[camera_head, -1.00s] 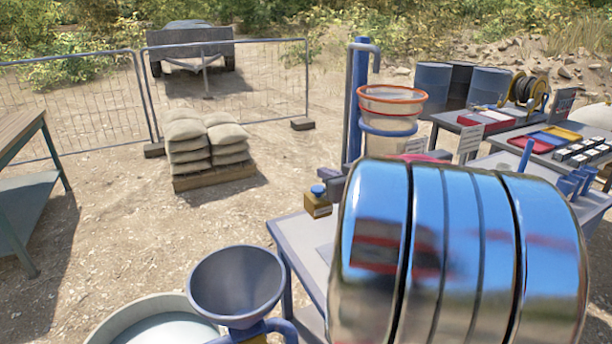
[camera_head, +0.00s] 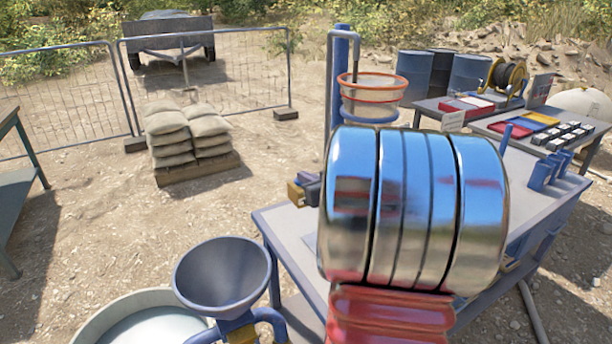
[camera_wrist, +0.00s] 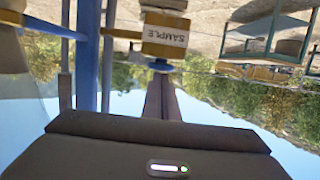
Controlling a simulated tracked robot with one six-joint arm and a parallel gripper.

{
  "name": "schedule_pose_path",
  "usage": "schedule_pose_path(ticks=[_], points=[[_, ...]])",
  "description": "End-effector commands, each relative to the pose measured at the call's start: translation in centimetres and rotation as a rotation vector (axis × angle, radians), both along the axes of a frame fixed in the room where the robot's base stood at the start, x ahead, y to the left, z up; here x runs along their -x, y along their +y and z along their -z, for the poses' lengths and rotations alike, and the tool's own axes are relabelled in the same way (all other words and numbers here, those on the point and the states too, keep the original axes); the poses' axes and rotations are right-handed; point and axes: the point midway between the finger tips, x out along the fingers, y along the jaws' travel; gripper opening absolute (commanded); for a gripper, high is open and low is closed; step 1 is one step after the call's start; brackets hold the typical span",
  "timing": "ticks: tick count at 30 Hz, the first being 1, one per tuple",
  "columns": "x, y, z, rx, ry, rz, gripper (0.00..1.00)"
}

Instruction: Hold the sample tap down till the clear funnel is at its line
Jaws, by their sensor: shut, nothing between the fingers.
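The sample tap is a yellow block labelled SAMPLE (camera_wrist: 165,35) with a blue knob (camera_wrist: 161,66); the wrist view shows it upside down. My gripper (camera_wrist: 162,80) is shut and empty, its tips at the blue knob; I cannot tell whether they touch or press it. In the head view the block (camera_head: 296,193) is partly covered by the dark end of my gripper (camera_head: 308,180). The clear funnel (camera_head: 372,101) has an orange rim and sits in a blue ring under a bent pipe.
My shiny arm link hides much of the grey bench (camera_head: 283,228). A blue post (camera_wrist: 88,55) rises beside the tap.

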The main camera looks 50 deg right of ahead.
Motion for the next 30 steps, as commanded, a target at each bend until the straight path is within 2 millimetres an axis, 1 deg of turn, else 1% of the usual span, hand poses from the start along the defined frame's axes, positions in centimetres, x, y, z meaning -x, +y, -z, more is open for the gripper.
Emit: schedule_pose_path(ticks=[1, 6, 13, 30], points=[[0.0, 0.0, 0.9, -0.005, 0.005, 0.000, 0.00], [0.1, 0.1, 1.9, -0.005, 0.009, 0.000, 0.00], [0.1, 0.1, 2.3, -0.010, 0.016, 0.000, 0.00], [0.1, 0.2, 2.3, -0.010, 0.017, -0.001, 0.00]])
